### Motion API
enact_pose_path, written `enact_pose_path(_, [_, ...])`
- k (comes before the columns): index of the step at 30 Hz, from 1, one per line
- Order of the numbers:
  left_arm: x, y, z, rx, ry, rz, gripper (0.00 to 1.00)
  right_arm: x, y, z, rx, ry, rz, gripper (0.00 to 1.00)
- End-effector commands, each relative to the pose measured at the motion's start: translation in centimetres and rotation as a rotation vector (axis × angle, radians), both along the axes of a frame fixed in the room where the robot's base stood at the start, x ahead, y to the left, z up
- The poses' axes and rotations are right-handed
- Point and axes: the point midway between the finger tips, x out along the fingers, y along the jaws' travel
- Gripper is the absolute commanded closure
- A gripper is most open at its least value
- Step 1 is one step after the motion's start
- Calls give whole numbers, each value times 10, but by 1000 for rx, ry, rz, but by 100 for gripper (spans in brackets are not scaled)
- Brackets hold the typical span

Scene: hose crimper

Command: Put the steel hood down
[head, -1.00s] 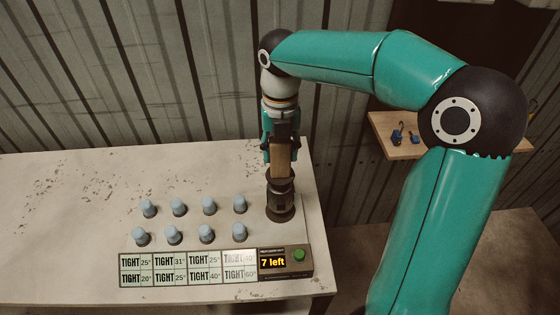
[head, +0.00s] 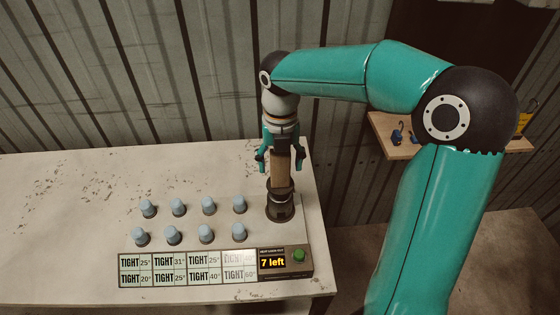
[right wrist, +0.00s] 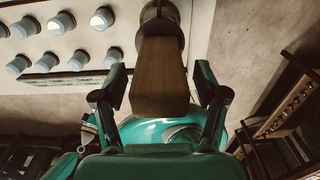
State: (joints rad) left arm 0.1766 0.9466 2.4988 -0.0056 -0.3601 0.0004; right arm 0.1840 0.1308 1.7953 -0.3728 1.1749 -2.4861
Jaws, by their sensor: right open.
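The steel hood (head: 281,206) is a dark cylinder with a wooden handle (head: 281,172) standing up from it. It is upright at the table's right end, beside the light-blue caps. My right gripper (head: 282,158) is above it, pointing down. Its fingers are open, spread on either side of the handle. In the right wrist view the wooden handle (right wrist: 160,75) fills the space between the open fingers, with clear gaps on both sides. The dark hood (right wrist: 165,10) shows beyond it, partly cut off. What is under the hood is hidden. My left gripper is not in view.
Several light-blue caps (head: 171,235) stand in two rows left of the hood. A panel of "TIGHT" labels (head: 188,271) lies in front, with a "7 left" display and green button (head: 299,255). A wooden shelf (head: 405,150) is at right. The table's left is clear.

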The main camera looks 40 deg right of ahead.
Motion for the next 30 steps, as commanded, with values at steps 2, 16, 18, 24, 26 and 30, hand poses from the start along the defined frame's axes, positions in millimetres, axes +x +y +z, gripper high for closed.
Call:
enact_pose_path(2, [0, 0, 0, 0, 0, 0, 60, 0, 0, 0, 0, 0, 0, 28])
enact_pose_path(16, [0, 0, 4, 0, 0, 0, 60, 2, 0, 60, 0, -6, 1, 28])
enact_pose_path(18, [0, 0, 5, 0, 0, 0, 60, 2, 0, 75, 0, -5, 1, 28])
enact_pose_path(24, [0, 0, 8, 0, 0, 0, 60, 2, 0, 108, 0, -4, 2, 28])
enact_pose_path(26, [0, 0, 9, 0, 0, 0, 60, 1, 0, 114, 0, -1, 2, 28])
enact_pose_path(30, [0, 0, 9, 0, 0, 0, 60, 1, 0, 122, 0, 0, 2, 28])
